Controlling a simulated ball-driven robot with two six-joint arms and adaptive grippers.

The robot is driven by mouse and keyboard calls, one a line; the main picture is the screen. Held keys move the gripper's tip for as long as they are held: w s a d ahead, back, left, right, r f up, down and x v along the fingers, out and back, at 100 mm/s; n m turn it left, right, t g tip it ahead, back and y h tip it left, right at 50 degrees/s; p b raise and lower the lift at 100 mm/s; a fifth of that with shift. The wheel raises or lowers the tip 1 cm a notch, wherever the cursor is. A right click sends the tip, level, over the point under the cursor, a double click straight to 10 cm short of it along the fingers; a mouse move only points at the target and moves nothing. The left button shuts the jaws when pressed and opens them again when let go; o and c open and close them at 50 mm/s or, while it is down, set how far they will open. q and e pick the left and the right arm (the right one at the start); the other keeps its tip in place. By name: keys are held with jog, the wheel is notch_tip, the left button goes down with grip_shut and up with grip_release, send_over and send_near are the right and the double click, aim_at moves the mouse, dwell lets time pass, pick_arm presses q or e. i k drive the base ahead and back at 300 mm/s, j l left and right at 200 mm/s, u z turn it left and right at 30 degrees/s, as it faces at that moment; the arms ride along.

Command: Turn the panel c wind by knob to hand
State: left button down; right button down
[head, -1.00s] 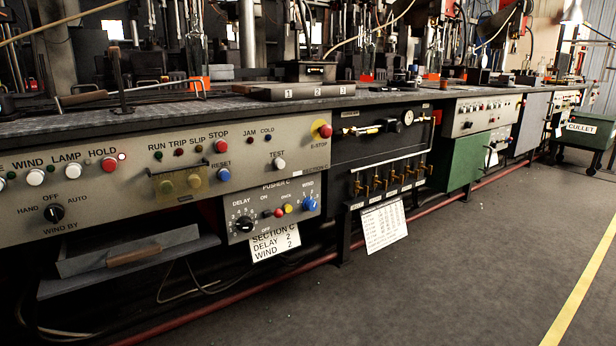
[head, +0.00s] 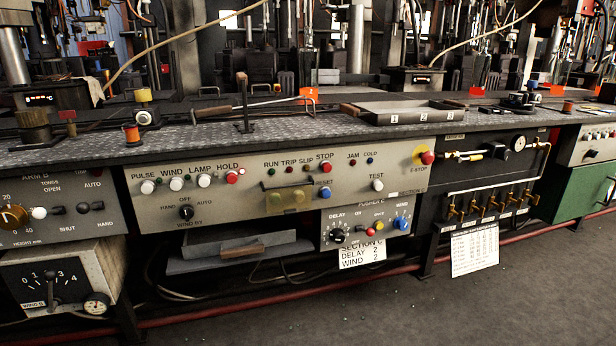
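The wind by knob (head: 186,212) is a small black rotary knob on the long beige panel (head: 240,206) below the bench top. HAND is printed at its left, OFF above it, AUTO at its right and WIND BY below it. Its pointer direction is too small to tell for sure. A plate on the panel's lower right edge reads SECTION, its letter unclear; a card (head: 361,255) hanging below reads SECTION C, DELAY 2, WIND 2. Neither of my grippers shows in the head view.
Above the knob are white buttons and a red HOLD button (head: 232,177). A red E-stop (head: 427,157) is at the panel's right end. A smaller delay and wind box (head: 367,223) hangs below. Panels adjoin at left (head: 60,207). Floor (head: 400,310) is clear in front.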

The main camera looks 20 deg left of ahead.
aim_at(187, 212)
jog(key=k+j+u, duration=0.1)
jog(key=u, duration=1.1)
